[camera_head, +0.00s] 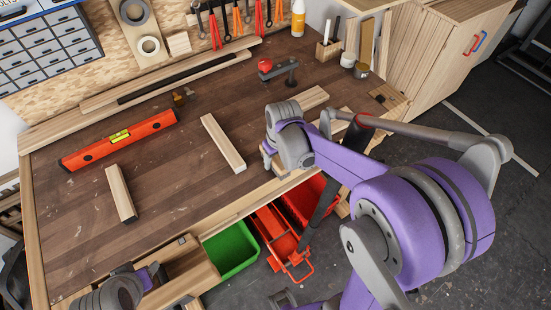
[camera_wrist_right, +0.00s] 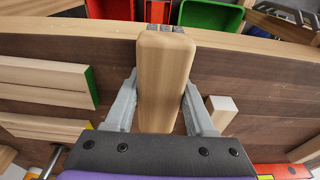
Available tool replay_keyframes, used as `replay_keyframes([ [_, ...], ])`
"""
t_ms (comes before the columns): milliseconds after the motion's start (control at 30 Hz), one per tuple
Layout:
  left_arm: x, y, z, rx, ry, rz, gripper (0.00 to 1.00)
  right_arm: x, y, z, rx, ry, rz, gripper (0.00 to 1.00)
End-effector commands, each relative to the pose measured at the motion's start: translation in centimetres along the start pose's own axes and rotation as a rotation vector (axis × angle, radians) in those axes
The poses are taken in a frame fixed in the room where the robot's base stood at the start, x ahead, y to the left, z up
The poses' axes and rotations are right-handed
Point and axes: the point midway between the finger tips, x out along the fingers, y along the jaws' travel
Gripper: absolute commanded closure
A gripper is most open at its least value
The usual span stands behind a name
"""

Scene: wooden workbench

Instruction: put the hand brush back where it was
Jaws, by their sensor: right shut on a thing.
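The hand brush (camera_wrist_right: 165,75) is a light wooden block with rounded edges, and a grey patch that looks like bristles shows at its far end. My right gripper (camera_wrist_right: 160,105) is shut on it, one grey finger on each side. In the head view my right gripper (camera_head: 268,152) is low over the bench's front edge. The brush is mostly hidden there by the gripper and wrist. In the wrist view its far end reaches the bench's front edge; I cannot tell whether it touches the wood. My left gripper (camera_head: 154,274) is at the bottom left, its jaws unclear.
The workbench (camera_head: 180,190) carries loose wooden blocks (camera_head: 223,142), (camera_head: 120,194), a red level (camera_head: 118,140), a red-knobbed clamp (camera_head: 278,70) and a pencil holder (camera_head: 328,49). Green (camera_head: 232,250) and red bins (camera_head: 303,202) stand below the front edge.

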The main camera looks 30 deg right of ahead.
Motion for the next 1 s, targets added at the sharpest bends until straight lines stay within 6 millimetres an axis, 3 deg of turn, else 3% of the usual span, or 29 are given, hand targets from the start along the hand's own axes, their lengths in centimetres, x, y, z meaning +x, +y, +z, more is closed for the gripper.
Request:
replay_keyframes([
  [33, 0.1, 0.0, 0.1, 0.000, -0.001, 0.000, 0.50, 0.1, 0.0, 0.1, 0.000, -0.001, 0.000, 0.40],
  [167, 0.1, 0.0, 0.1, 0.000, -0.001, 0.000, 0.50, 0.1, 0.0, 0.0, 0.000, 0.000, 0.000, 0.17],
  [200, 0.1, 0.0, 0.1, 0.000, -0.001, 0.000, 0.50, 0.1, 0.0, 0.0, 0.000, 0.000, 0.000, 0.15],
  [567, -0.3, 0.0, -0.3, 0.000, 0.003, 0.000, 0.50, -0.8, 0.0, -0.1, 0.000, 0.000, 0.000, 0.15],
  [1000, -0.8, 0.0, -0.9, 0.000, 0.008, 0.000, 0.50, -7.3, 0.0, 0.0, 0.001, 0.000, 0.000, 0.15],
])
